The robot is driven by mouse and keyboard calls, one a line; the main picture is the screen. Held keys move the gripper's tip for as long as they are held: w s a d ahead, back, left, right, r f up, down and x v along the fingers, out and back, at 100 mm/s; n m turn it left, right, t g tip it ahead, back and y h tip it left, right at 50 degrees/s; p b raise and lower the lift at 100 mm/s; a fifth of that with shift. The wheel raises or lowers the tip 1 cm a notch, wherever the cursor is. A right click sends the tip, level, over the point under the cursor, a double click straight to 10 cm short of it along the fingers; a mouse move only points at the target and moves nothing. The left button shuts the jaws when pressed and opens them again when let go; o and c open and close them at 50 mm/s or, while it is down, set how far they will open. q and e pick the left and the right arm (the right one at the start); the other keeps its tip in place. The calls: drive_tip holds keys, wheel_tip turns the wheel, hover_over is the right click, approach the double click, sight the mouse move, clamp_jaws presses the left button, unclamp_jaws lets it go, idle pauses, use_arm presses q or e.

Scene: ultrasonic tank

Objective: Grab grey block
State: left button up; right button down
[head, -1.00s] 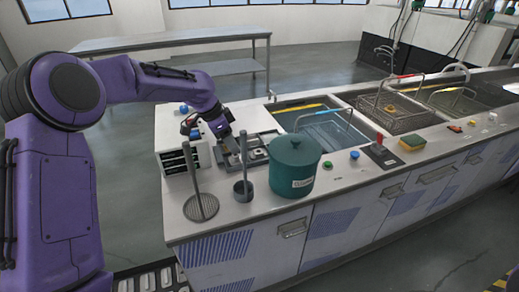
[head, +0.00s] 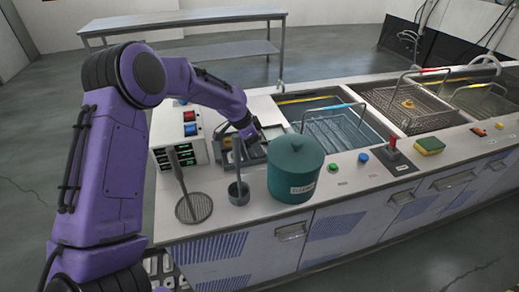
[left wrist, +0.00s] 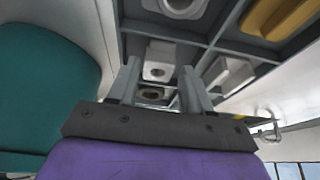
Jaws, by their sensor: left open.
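A grey divided tray (head: 248,160) sits on the counter left of the teal pot, mostly covered by my left gripper (head: 254,137) in the head view. In the left wrist view the tray (left wrist: 137,40) fills the top and holds several pale grey pieces with dark openings. One pale grey block (left wrist: 158,60) shows between the open fingers of my left gripper (left wrist: 160,75), and another (left wrist: 152,94) lies close by. The fingers are empty; whether they touch the tray or a block is unclear. I cannot tell which piece is the grey block meant. My right gripper is not in view.
The teal lidded pot (head: 296,170) stands just right of the tray. Water basins (head: 335,125) lie beyond.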

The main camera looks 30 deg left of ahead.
use_arm(q)
drive_tip(key=shift+w+d+f, duration=0.15)
drive_tip(key=shift+d+f, duration=0.05)
drive_tip(key=shift+f, duration=0.25)
drive_tip(key=shift+r, duration=0.1)
drive_tip(key=shift+c, duration=0.8)
drive_tip(key=c, duration=0.7)
